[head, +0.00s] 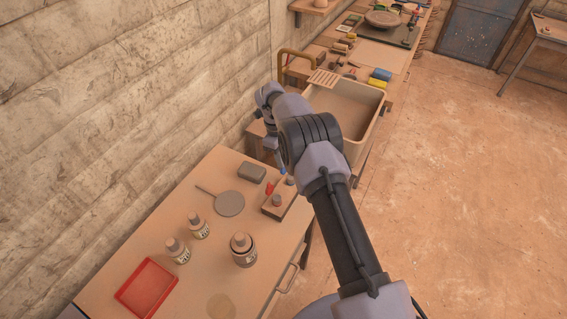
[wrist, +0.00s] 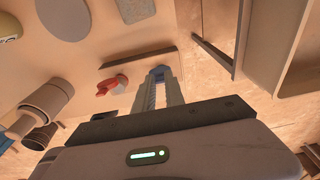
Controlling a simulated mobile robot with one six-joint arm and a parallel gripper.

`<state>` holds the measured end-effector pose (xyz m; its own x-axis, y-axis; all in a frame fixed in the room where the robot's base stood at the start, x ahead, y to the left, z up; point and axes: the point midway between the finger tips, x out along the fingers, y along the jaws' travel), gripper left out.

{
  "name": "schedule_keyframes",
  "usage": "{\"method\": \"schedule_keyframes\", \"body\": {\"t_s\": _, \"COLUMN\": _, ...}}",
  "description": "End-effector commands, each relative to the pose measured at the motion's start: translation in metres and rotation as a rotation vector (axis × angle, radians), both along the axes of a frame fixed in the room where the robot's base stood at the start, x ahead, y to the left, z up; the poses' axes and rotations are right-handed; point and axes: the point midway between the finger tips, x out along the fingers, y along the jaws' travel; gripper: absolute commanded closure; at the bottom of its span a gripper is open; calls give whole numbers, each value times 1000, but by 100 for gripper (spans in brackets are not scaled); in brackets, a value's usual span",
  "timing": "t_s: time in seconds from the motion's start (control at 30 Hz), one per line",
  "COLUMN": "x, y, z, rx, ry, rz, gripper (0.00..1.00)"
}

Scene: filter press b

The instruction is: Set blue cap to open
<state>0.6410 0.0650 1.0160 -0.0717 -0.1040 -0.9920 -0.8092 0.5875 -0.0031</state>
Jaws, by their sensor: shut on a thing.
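A small block (head: 272,213) at the table's right edge carries a red cap (head: 269,188) and grey knobs (head: 277,200). In the wrist view the red cap (wrist: 112,86) sits on the block's board (wrist: 140,68), left of my fingers. My gripper (wrist: 158,82) reaches to that board with its fingers together. A bit of blue, the blue cap (wrist: 158,70), shows at the fingertips, and my gripper is shut on it. The fingers hide most of the cap, so its turned position cannot be told. In the head view my arm largely hides the gripper.
On the table (head: 110,262) are a round grey disc (head: 229,204) with a handle, a grey box (head: 251,173), several bottles (head: 199,226) and a red tray (head: 147,287). A deep basin (head: 378,112) stands beyond my arm.

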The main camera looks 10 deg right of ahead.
Motion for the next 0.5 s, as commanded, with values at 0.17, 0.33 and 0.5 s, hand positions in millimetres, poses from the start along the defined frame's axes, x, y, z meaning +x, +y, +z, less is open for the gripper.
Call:
{"method": "schedule_keyframes", "body": {"t_s": 0.17, "x": -2, "y": 0, "z": -3, "rx": -10, "ry": 13, "rz": -2, "gripper": 100}}
{"method": "schedule_keyframes", "body": {"t_s": 0.33, "x": -2, "y": -1, "z": -3, "rx": -10, "ry": 15, "rz": -1, "gripper": 100}}
{"method": "schedule_keyframes", "body": {"t_s": 0.5, "x": -2, "y": -1, "z": -3, "rx": -10, "ry": 16, "rz": -1, "gripper": 78}}
